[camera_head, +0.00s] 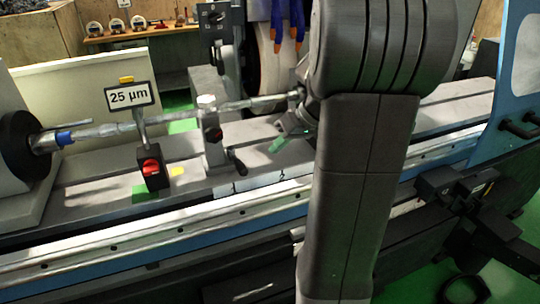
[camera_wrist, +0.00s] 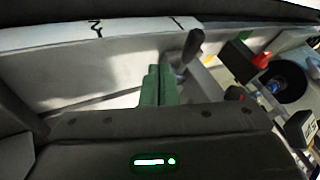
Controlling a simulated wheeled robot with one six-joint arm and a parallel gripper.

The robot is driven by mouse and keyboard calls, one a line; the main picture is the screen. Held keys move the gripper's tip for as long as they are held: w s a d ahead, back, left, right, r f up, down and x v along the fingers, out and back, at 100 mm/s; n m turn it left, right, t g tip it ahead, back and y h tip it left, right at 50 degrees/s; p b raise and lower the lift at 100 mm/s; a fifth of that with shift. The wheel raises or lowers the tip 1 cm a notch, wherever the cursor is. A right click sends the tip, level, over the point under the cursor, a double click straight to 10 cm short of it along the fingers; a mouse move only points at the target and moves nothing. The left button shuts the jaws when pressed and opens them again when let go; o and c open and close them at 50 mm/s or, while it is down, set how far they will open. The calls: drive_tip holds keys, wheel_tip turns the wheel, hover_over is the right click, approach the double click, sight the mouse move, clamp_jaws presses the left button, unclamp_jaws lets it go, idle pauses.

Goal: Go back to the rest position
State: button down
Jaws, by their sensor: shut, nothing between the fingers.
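My gripper (camera_wrist: 158,86) shows in the wrist view with its two green fingers together and nothing between them. In the head view its green fingertips (camera_head: 278,145) show beside my dark arm, above the machine bed and to the right of the steady rest (camera_head: 212,135). My arm hides the right part of the workpiece shaft (camera_head: 110,128) and the bed behind it. In the wrist view a dark lever (camera_wrist: 193,45) stands just right of the fingers, apart from them as far as I can tell.
A gauge display reading 25 µm (camera_head: 128,96) stands above a base with a red knob (camera_head: 151,167). The chuck (camera_head: 22,145) is at left. A blue machine panel (camera_head: 503,110) stands at right.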

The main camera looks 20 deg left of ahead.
drive_tip(key=shift+v, duration=2.4)
drive_tip(key=shift+f, duration=0.1)
